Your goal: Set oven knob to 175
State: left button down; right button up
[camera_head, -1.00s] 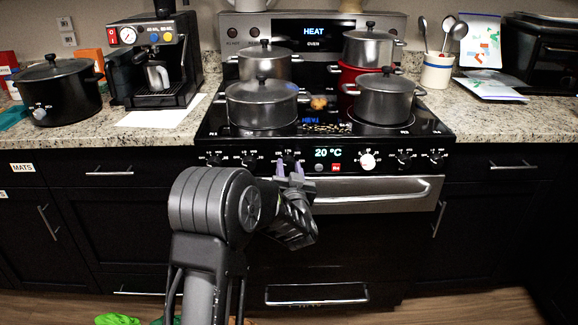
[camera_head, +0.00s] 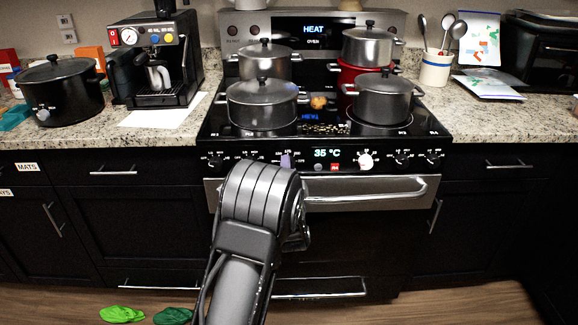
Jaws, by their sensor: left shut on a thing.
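The oven front panel (camera_head: 325,168) carries a row of knobs and a small display (camera_head: 327,153) that reads 35 °C. A white knob (camera_head: 366,160) sits right of the display, and a black knob (camera_head: 215,160) sits at the panel's left end. My right gripper is not in view.
Several pots, such as a grey one (camera_head: 262,103), stand on the cooktop above the panel. The oven handle (camera_head: 370,194) runs below it, close to my wrist. A black pot (camera_head: 62,92) and a coffee machine (camera_head: 155,62) stand on the left counter.

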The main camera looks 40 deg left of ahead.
pick_arm(q)
jog(key=shift+m+p, duration=0.3)
jog(key=shift+m, duration=0.8)
jog(key=c, duration=0.9)
grip_release()
jog(key=v, duration=0.7)
jog(key=shift+s+d, duration=0.2)
jog(key=shift+s, duration=0.15)
jog(key=shift+f, duration=0.1)
